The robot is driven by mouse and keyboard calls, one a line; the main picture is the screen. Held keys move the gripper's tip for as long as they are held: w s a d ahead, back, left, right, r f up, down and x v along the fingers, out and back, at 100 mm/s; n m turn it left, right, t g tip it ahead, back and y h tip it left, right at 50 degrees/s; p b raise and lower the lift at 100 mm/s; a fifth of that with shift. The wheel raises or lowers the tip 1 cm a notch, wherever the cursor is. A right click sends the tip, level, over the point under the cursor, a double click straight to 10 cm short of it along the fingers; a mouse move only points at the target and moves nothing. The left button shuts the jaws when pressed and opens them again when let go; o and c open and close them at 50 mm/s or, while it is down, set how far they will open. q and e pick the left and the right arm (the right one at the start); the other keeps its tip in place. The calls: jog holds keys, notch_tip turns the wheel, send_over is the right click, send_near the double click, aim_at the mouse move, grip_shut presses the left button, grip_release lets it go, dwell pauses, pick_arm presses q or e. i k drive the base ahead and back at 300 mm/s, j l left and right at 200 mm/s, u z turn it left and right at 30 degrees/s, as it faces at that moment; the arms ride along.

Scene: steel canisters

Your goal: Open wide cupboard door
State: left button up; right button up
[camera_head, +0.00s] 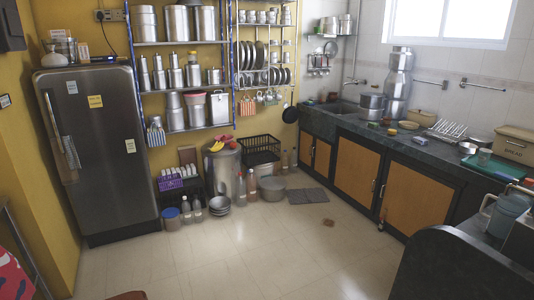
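A row of wooden cupboard doors sits under the dark stone counter (420,148) along the right wall. The widest door (418,198) is nearest, an orange-brown panel in a dark frame, and looks shut. A second wide door (357,173) is to its left and also looks shut. Small upright handles show near where these two doors meet. Narrower doors (321,158) stand farther back near the corner. Neither of my grippers is in view.
The tiled floor (290,255) before the doors is mostly clear, with a grey mat (308,196) near the back. A dark counter end (450,265) fills the lower right. A fridge (100,150) stands left; pots and bottles line the back wall.

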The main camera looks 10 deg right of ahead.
aim_at(358, 166)
jog(key=i+l+z, duration=0.15)
jog(key=i+z, duration=0.15)
jog(key=i, duration=0.9)
jog(key=i+j+z, duration=0.15)
jog(key=i+z, duration=0.15)
jog(key=i, duration=0.9)
